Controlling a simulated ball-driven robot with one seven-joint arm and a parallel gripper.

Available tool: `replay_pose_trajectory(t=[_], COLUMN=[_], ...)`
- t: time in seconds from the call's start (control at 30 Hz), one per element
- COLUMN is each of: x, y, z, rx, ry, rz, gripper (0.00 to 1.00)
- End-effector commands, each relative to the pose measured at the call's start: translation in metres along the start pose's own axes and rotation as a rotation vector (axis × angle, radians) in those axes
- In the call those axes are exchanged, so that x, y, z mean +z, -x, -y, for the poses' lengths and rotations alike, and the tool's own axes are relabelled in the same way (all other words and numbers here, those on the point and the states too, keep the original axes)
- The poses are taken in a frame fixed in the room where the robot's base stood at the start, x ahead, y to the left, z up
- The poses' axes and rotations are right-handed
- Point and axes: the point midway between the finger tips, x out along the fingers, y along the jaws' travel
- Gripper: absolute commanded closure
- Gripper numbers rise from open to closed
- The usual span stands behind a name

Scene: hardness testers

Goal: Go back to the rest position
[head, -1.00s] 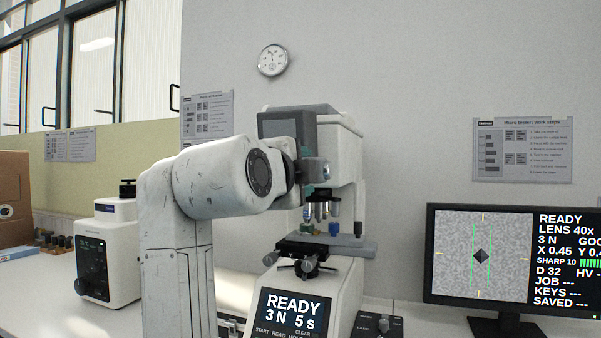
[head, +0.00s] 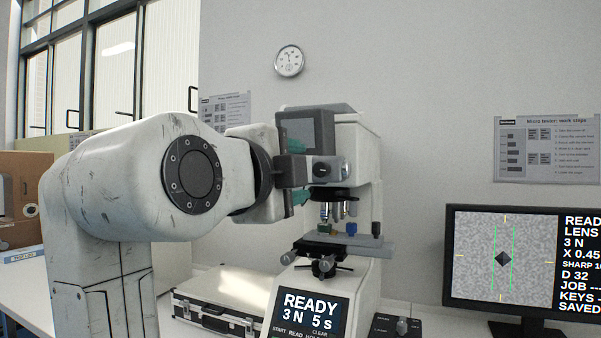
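My gripper (head: 297,178) is at the end of my white arm, in front of the upper left part of the micro hardness tester (head: 356,150). Its teal fingertips show partly beside the tester's head. Whether the fingers are apart or together is not clear, and I see no object in them. The tester's front panel (head: 308,312) reads READY, 3 N, 5 s. Its lens turret (head: 333,194) stands above the stage (head: 345,243), with a small sample under it.
A monitor (head: 503,262) at the right shows a dark diamond mark between green lines. A silver case (head: 222,300) lies on the bench left of the tester. A small control box (head: 398,326) stands right of it. A cardboard box (head: 25,205) is at the far left.

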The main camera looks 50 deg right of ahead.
Motion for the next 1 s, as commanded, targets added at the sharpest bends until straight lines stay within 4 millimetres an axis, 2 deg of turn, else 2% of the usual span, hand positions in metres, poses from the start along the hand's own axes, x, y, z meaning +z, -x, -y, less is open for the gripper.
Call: replay_pose_trajectory(t=[0.57, 0.67, 0.77, 0.83, 1.0], x=[0.000, 0.006, 0.021, 0.036, 0.066], y=[0.001, -0.002, -0.010, -0.017, -0.034], z=[0.000, -0.007, -0.029, -0.054, -0.136], rx=[0.001, 0.007, 0.025, 0.045, 0.101], ry=[0.002, 0.041, 0.149, 0.268, 0.612], rz=[0.001, 0.015, 0.062, 0.114, 0.280], gripper=[0.46, 0.46, 0.46, 0.46, 0.46])
